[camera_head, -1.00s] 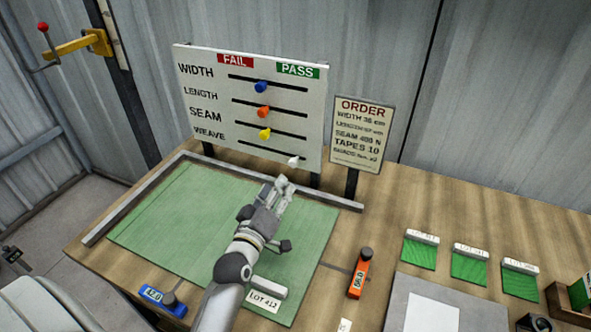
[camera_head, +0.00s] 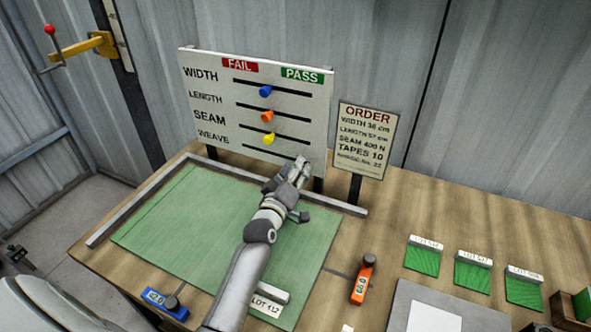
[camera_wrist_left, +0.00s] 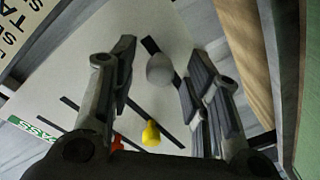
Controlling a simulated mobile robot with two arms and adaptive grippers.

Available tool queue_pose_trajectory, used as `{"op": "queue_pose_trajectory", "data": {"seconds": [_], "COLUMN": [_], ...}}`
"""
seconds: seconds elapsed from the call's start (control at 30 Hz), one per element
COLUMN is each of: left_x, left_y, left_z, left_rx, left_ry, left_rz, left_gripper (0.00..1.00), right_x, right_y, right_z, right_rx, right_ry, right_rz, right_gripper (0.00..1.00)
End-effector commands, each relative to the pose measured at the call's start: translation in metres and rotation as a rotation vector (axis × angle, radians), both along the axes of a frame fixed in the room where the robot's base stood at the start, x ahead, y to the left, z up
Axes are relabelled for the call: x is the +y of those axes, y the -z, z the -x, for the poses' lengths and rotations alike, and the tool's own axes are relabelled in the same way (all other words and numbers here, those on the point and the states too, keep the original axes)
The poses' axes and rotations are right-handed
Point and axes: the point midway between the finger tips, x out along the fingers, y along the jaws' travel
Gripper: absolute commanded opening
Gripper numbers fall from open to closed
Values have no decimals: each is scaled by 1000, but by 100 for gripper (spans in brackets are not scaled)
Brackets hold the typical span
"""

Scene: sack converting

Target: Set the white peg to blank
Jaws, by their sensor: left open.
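The white peg (camera_wrist_left: 159,70) sits on the lowest slot of the board, the WEAVE row. In the left wrist view it lies between the open fingers of my left gripper (camera_wrist_left: 160,95); I cannot tell if either finger touches it. In the head view my left gripper (camera_head: 297,172) is at the right end of the WEAVE row and hides the peg. The white board (camera_head: 205,105) has a red FAIL label at the left and a green PASS label (camera_head: 302,75) at the right. My right gripper is not in view.
Blue (camera_head: 265,91), orange (camera_head: 267,117) and yellow (camera_head: 268,138) pegs sit near the middle of the slots above; the yellow one is close to my gripper. An ORDER sign (camera_head: 362,140) stands right of the board. A green mat (camera_head: 185,230) lies in front.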

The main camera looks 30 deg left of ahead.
Motion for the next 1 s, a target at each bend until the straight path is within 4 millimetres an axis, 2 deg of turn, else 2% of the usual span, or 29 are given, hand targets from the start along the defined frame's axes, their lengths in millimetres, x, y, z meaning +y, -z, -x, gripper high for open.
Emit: {"op": "queue_pose_trajectory", "data": {"seconds": [0.37,0.7,1.0], "left_x": [0,0,4], "left_y": [0,0,1], "left_z": [-4,-4,-4], "left_rx": [0,1,2], "left_ry": [0,1,0], "left_rz": [0,0,-2], "left_gripper": [43,0,0], "right_x": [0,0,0], "right_y": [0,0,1], "right_z": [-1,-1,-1], "right_rx": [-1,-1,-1], "right_ry": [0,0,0], "right_rz": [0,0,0], "right_gripper": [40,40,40]}}
